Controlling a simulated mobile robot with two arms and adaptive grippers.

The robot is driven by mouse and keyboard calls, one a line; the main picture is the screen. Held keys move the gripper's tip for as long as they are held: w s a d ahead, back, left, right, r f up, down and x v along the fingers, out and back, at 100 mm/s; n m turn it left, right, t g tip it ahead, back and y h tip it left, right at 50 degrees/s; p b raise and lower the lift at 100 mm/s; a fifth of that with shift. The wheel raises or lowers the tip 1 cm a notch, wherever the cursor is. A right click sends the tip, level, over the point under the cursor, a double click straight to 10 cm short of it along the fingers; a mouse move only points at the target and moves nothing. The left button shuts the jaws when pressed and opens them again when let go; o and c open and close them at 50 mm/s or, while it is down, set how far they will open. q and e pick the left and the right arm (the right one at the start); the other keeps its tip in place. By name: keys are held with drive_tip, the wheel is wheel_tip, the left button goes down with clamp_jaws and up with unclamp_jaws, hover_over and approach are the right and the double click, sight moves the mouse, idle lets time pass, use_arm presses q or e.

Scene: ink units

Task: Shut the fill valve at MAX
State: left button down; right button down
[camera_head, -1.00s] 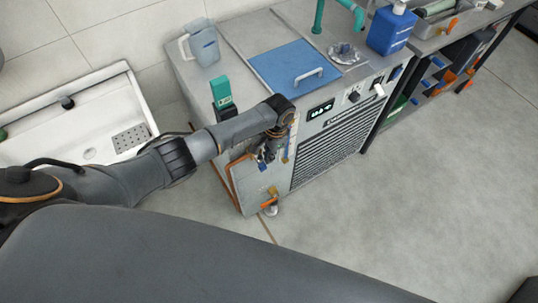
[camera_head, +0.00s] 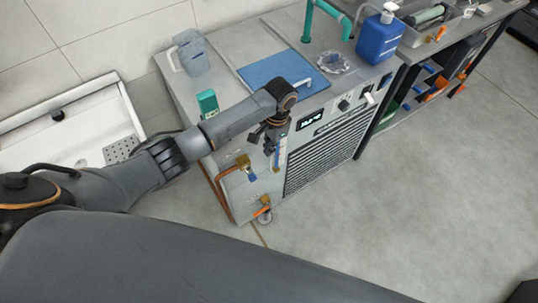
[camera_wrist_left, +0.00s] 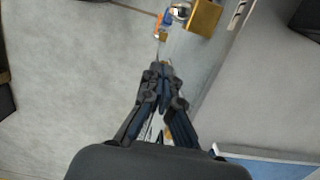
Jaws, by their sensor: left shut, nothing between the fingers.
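The fill valve (camera_head: 243,161), a brass body with a small blue handle (camera_head: 252,175), sits on the front of the grey cooling unit, at the end of a copper pipe. A narrow upright level gauge (camera_head: 281,155) is right of it; its liquid level and MAX mark are too small to read. My left gripper (camera_head: 270,151) is shut and empty, in front of the panel between valve and gauge, apart from the valve. In the left wrist view my shut fingertips (camera_wrist_left: 160,68) are below the brass body (camera_wrist_left: 204,17) in the picture. My right gripper is out of view.
A second valve with an orange handle (camera_head: 262,211) is low on the unit. On top are a blue lid (camera_head: 270,72), a clear jug (camera_head: 190,52) and a teal block (camera_head: 207,102). The floor in front is clear.

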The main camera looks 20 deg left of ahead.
use_arm(q)
drive_tip(key=r, duration=0.2)
drive_tip(key=shift+w+d+r, duration=0.2)
drive_tip(key=shift+w+r, duration=0.1)
drive_tip(key=shift+r, duration=0.05)
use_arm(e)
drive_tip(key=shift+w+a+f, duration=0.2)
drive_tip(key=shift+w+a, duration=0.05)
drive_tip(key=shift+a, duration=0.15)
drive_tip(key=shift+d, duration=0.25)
